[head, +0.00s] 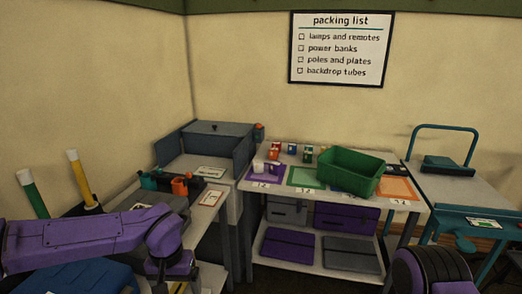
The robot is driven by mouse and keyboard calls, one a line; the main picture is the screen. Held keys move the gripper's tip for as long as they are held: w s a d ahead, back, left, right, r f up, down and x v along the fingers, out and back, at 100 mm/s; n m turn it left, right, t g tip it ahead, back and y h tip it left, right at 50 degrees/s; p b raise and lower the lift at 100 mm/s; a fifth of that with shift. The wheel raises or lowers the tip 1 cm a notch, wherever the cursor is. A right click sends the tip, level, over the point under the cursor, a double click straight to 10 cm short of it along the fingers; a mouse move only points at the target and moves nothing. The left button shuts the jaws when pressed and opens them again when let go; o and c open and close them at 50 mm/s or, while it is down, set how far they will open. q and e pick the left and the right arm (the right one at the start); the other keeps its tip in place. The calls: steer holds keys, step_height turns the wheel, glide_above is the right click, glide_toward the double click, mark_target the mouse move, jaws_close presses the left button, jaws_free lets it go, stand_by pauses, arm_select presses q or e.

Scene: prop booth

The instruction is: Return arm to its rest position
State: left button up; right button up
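My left arm (75,241) is purple and reaches in from the left, over the left table. Its wrist bends down at the lower left, and the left gripper (177,286) is cut off by the bottom edge, so its fingers cannot be made out. A dark rounded part with a purple rim at the bottom right (432,272) looks like part of my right arm. My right gripper is not in view.
A white table (326,195) at the back holds a green bin (350,170), coloured mats and small items. Purple and grey cases lie on its lower shelf. A grey open box (208,150) stands at the back left. A teal-framed cart (468,190) stands right.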

arm_select(q)
steer(key=s+a+f+n+t+y, duration=0.2)
steer(key=s+f+n+t, duration=0.1)
steer(key=f+n, duration=0.4)
steer(key=s+a+f+n+t+y, duration=0.2)
steer(key=f+n, duration=0.3)
steer(key=f, duration=0.4)
steer(key=s+a+f+m, duration=0.1)
steer(key=s+a+f, duration=0.1)
steer(key=s, duration=0.4)
steer(key=s+a+f+m+g, duration=0.1)
steer(key=s+a+f+m, duration=0.1)
steer(key=s+f, duration=0.2)
steer(key=s+a+f+m, duration=0.2)
steer(key=s, duration=0.8)
steer(key=shift+s+a+f+g+h, duration=0.15)
steer(key=shift+f+g+h, duration=0.15)
steer(key=shift+f, duration=0.1)
